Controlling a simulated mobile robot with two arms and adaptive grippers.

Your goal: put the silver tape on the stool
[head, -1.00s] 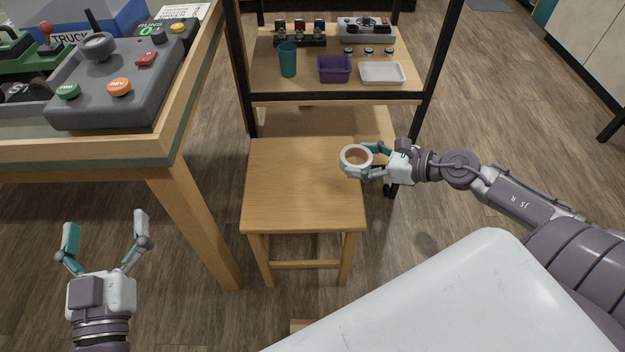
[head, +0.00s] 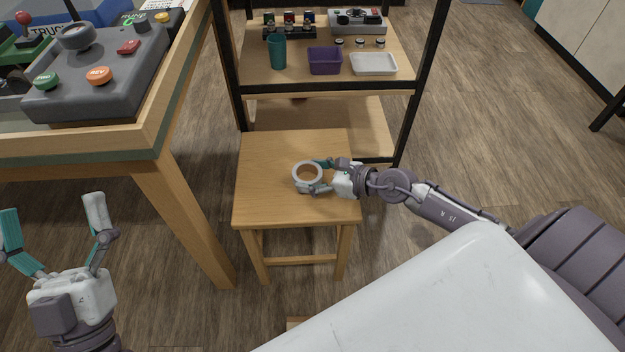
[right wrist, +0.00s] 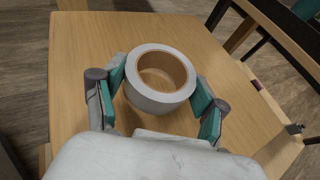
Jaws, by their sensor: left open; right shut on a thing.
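The silver tape (head: 307,187) is a pale grey roll with a brown inner core. It is over the middle of the wooden stool's seat (head: 262,205), its ring facing up. My right gripper (head: 318,177) is shut on the roll, with a teal pad on each side of it; the right wrist view shows the tape (right wrist: 160,100) between both fingers above the seat (right wrist: 85,45). I cannot tell whether the roll touches the seat. My left gripper (head: 52,235) is open and empty at the lower left, beside the table.
A wooden table (head: 150,140) with a grey control box (head: 100,75) stands at the left. A black-framed shelf (head: 330,88) behind the stool holds a teal cup (head: 277,52), a purple bin (head: 325,61) and a white tray (head: 373,65). The rest of the seat is clear.

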